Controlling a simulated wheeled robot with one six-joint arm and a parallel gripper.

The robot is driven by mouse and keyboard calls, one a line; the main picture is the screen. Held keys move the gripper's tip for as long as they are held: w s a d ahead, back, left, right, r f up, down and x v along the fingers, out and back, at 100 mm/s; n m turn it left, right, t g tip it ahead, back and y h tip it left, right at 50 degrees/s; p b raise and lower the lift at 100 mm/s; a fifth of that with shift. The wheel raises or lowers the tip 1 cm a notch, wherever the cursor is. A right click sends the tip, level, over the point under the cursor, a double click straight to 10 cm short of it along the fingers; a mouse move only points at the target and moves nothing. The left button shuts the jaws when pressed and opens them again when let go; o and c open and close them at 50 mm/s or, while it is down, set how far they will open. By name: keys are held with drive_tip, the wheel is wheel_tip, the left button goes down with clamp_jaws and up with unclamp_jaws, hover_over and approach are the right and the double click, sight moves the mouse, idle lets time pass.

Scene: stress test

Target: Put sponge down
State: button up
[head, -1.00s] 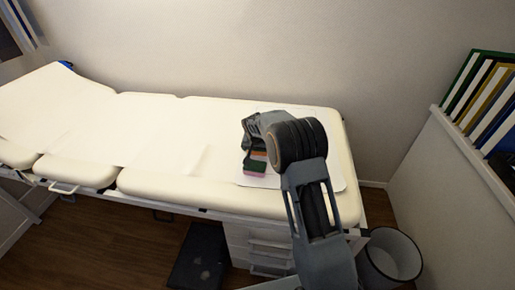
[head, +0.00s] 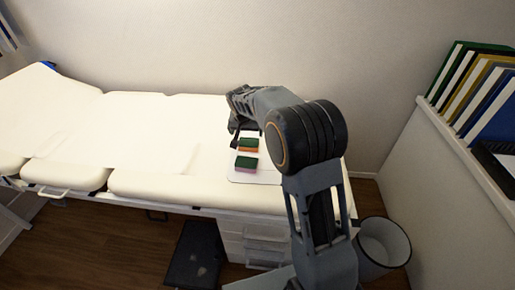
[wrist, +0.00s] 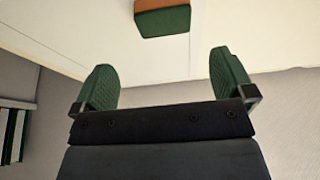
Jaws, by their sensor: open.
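Two sponges lie apart on a white sheet (head: 239,178) on the bed: a green and orange sponge (head: 248,145) and, nearer the camera, a green and pink sponge (head: 246,164). My gripper (head: 236,133) is over the bed just left of and behind the green and orange sponge. In the wrist view my gripper (wrist: 164,78) has its green fingertips spread wide with nothing between them. The green and orange sponge (wrist: 162,20) shows beyond the fingertips at the top, clear of them. My arm hides the right part of the sheet.
The cream padded bed (head: 150,125) is bare to the left. A wall stands behind it. At the right are a ledge with binders (head: 480,85) and a bin (head: 382,245) on the floor. A dark step (head: 196,255) stands below the bed.

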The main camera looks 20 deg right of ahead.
drive_tip(key=s+d+r+n, duration=0.1)
drive_tip(key=s+n, duration=0.1)
drive_tip(key=s, duration=1.3)
drive_tip(key=s+d+r+n+g+y, duration=0.1)
drive_tip(key=s+r+n, duration=0.1)
drive_tip(key=s, duration=1.3)
drive_tip(key=shift+y, duration=0.3)
drive_tip(key=shift+r, duration=0.1)
wheel_tip(320, 180, up, 14)
drive_tip(key=p, duration=1.3)
drive_tip(key=shift+s+a+r+n+t, duration=0.15)
drive_tip(key=shift+s+a+n+t, duration=0.05)
drive_tip(key=shift+a+n+t, duration=0.1)
